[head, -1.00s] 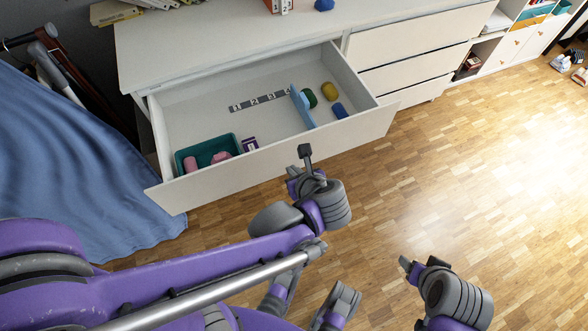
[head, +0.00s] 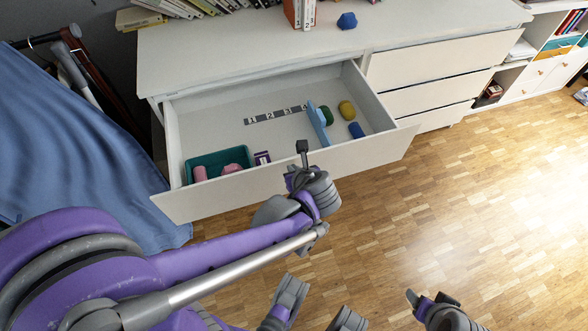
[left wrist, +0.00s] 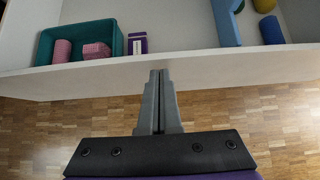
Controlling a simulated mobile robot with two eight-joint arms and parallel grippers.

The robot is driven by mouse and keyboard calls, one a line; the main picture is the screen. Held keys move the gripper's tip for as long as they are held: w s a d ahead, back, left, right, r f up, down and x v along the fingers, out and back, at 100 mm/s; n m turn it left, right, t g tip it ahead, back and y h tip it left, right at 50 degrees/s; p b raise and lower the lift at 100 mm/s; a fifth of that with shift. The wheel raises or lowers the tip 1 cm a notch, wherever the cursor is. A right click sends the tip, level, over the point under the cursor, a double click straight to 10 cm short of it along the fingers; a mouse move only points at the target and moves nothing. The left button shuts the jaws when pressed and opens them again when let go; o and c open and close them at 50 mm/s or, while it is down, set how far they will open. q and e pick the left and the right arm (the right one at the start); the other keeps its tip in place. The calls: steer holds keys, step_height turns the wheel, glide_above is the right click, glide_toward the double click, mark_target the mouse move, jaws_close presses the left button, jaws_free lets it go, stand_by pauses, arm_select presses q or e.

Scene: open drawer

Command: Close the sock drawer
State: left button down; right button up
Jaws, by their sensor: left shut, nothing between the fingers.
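The drawer (head: 370,152) stands open, pulled out from the white dresser (head: 250,57). Its white front panel also shows in the left wrist view (left wrist: 60,82). Inside are a teal box (head: 190,163) with pink rolled socks, a blue divider (head: 319,125), and green, yellow (head: 347,110) and blue rolls. My left gripper (head: 303,150) is shut and empty at the drawer front, near the middle of its width. In the left wrist view its fingertips (left wrist: 159,74) overlap the panel's outer face; I cannot tell whether they touch. My right gripper (head: 417,300) is low at the right, partly cut off, its jaws unclear.
Books (head: 190,8) and a blue object (head: 347,20) are on the dresser top. Closed drawers (head: 425,95) are to the right. A blue cloth (head: 70,140) hangs at the left, beside the open drawer. The wooden floor (head: 480,200) at the right is clear.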

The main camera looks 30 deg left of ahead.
arm_select(q)
steer(key=w+a, duration=2.2)
steer(key=a, duration=0.4)
steer(key=shift+w+a+r, duration=0.15)
steer(key=shift+w, duration=0.15)
